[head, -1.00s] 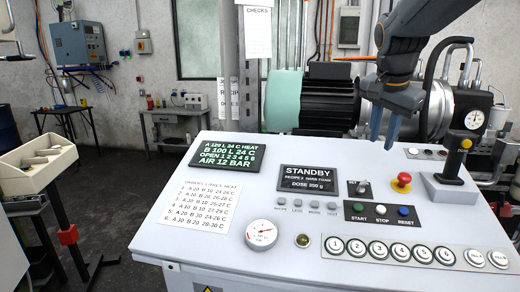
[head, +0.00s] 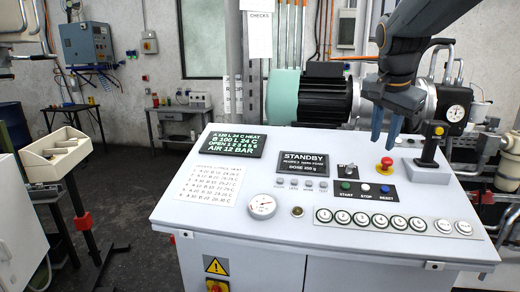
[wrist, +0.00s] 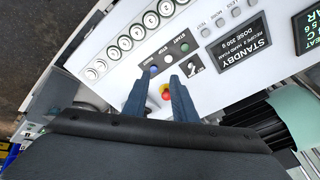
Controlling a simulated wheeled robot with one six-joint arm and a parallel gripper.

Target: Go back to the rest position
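My gripper (head: 385,138) hangs above the back right of the white control panel (head: 285,225), its two blue fingers pointing down. In the wrist view my gripper (wrist: 158,90) shows a clear gap between its fingers, with nothing held. The red emergency button (head: 386,162) on its yellow base stands on the panel below the fingers; it also shows between them in the wrist view (wrist: 166,92). The fingers appear clear of the panel. The dark screen (head: 303,159) reads STANDBY.
A joystick lever (head: 430,145) stands at the panel's right rear. A motor (head: 326,98) is behind the panel. A beige bin (head: 56,148) on a stand is at the left, with open floor between.

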